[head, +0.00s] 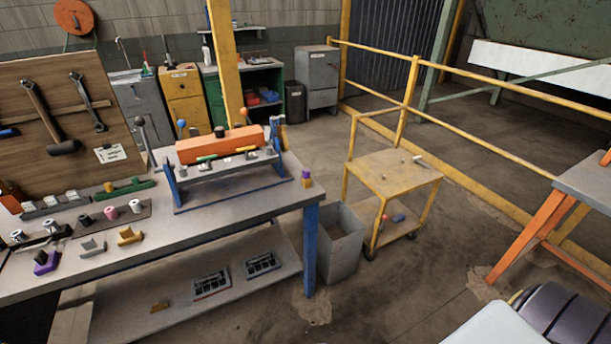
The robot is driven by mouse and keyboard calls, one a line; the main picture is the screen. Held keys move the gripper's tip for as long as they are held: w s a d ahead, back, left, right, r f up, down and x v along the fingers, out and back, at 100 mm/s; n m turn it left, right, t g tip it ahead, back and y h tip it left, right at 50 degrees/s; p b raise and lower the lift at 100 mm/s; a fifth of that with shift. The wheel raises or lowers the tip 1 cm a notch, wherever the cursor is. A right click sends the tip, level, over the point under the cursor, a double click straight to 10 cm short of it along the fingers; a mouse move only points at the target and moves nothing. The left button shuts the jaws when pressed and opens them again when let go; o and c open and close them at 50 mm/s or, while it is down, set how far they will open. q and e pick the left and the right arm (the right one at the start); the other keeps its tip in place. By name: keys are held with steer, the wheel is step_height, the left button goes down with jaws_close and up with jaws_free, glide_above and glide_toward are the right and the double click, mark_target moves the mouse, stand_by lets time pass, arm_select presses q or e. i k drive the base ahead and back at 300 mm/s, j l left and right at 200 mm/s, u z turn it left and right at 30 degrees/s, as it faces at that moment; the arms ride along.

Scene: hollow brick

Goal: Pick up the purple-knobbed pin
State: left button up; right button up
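A small piece with a purple top and an orange-yellow lower part (306,179) stands at the right end of the workbench (240,199). It is too small to tell whether it is a knobbed pin. A purple piece with a dark top (45,262) lies near the bench's left front edge. A hollow orange brick (215,146) rests in a blue-ended stand (235,180) on the bench. Pins with a blue knob (182,124), an orange knob (244,112) and a grey knob (140,121) rise around the stand. Neither of my grippers is in view.
Several small parts, including a green one (130,188) and a yellow one (129,236), lie on the bench's left half. A tool board (60,150) stands behind them. A grey bin (340,244) and a yellow cart (392,178) stand right of the bench. Open floor lies beyond.

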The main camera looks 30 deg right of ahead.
mark_target(306, 171)
steer(key=i+j+z, duration=0.35)
steer(key=j, duration=0.2)
steer(key=i+j+z, duration=0.2)
steer(key=j, duration=0.15)
steer(key=i+j+z, duration=0.2)
steer(key=j, duration=0.15)
